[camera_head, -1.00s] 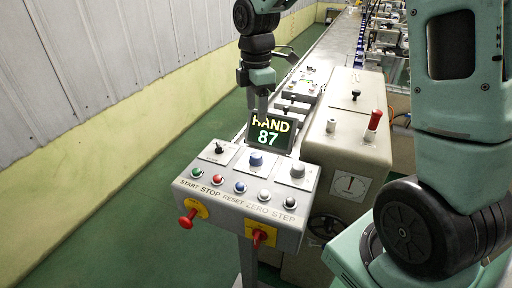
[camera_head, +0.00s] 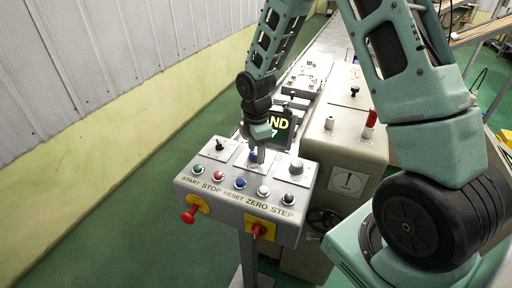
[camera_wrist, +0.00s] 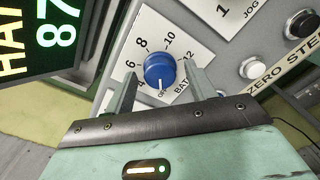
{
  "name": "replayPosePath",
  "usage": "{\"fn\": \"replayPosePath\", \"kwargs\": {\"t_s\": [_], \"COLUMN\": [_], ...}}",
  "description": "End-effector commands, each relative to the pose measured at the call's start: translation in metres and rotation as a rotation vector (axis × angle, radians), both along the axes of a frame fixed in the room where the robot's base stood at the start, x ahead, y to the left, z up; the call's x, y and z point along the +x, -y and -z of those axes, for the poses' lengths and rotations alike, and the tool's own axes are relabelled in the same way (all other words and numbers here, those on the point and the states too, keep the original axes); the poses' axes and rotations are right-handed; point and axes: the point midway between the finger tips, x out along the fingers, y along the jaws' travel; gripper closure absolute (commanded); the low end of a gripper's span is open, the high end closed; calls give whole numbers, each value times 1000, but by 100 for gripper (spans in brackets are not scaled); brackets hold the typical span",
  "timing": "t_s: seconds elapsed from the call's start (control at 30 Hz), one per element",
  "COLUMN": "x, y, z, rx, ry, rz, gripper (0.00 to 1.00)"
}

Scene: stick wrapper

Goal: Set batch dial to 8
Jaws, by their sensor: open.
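The batch dial is a blue round knob (camera_wrist: 160,68) on a white plate with the numbers 6, 8, 10 and 12 around it. A small pale mark shows at the knob's lower edge in the wrist view, but I cannot tell surely what it points at. In the head view the dial is mostly hidden behind my gripper (camera_head: 259,154), which points down at the panel. In the wrist view my gripper's (camera_wrist: 160,82) two fingers are open, one on each side of the knob; I cannot tell whether they touch it.
The control box (camera_head: 228,186) carries a row of push buttons and two red knobs on yellow plates in front. A grey knob (camera_head: 296,167) sits right of the dial. A display (camera_wrist: 40,38) reading 87 stands close behind. A beige cabinet (camera_head: 345,150) stands to the right.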

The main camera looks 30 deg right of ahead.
Motion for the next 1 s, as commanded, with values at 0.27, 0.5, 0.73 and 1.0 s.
{"fn": "replayPosePath", "kwargs": {"t_s": [0.27, 0.5, 0.73, 1.0], "x": [0, 0, 0, 0], "y": [0, 0, 0, -1], "z": [0, 0, 0, 0], "rx": [0, 0, 0, 0], "ry": [0, 0, 0, 0], "rz": [-1, 2, 53, 232], "gripper": [72, 89, 89, 89]}}
